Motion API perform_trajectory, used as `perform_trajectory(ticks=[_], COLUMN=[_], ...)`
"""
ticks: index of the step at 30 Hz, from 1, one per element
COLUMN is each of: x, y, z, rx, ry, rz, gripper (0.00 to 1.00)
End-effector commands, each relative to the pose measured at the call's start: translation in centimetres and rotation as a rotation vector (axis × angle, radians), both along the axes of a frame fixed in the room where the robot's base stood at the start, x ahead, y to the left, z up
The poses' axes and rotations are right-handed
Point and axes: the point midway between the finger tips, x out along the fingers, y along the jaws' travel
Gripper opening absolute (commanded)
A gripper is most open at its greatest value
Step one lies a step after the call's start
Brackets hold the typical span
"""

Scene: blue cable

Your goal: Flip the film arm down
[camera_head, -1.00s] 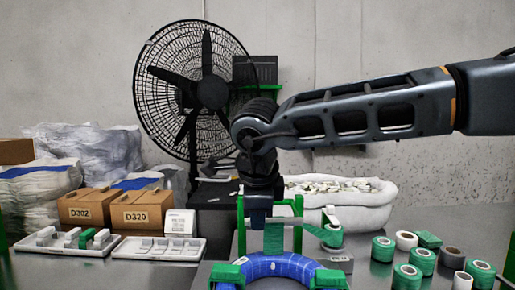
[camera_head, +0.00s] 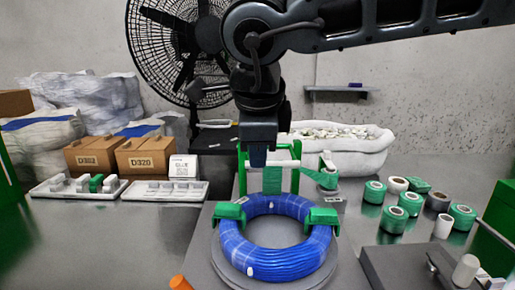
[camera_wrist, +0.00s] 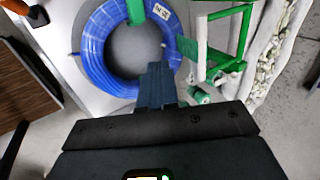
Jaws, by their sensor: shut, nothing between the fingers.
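The blue cable coil (camera_head: 232,246) lies on a round grey turntable, held by green clamps (camera_head: 230,213). Behind it stands a green frame (camera_head: 242,178) with a hanging green strip (camera_head: 272,181). A white post with green film (camera_head: 325,178), seemingly the film arm, is at the frame's right. My gripper (camera_head: 258,157) points down at the frame's top, its fingers shut and empty. In the wrist view, my fingers (camera_wrist: 156,85) overlap the coil's lower right edge, left of the frame (camera_wrist: 229,64). I cannot tell whether they touch anything.
Several green and white rolls (camera_head: 395,219) stand on the table at right. A dark plate with a lever (camera_head: 420,270) lies at front right. White trays (camera_head: 75,193) and cardboard boxes (camera_head: 146,155) are at left. A white sack (camera_head: 350,150) and a fan stand behind.

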Motion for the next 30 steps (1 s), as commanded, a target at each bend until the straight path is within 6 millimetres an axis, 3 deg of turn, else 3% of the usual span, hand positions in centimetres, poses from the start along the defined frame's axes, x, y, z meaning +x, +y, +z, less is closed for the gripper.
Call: perform_trajectory(ticks=[6,19,23,27,30], x=[-1.7,-2.2,-4.7,-9.7,-13.6], y=[0.0,0.6,3.3,8.1,11.3], z=[0.4,0.0,-2.0,-4.3,-4.9], rx=[0.001,0.018,0.111,0.288,0.427], ry=[-0.001,0.017,0.112,0.293,0.430], rz=[0.000,0.008,0.048,0.111,0.154], gripper=[0.00,0.00,0.00,0.00,0.00])
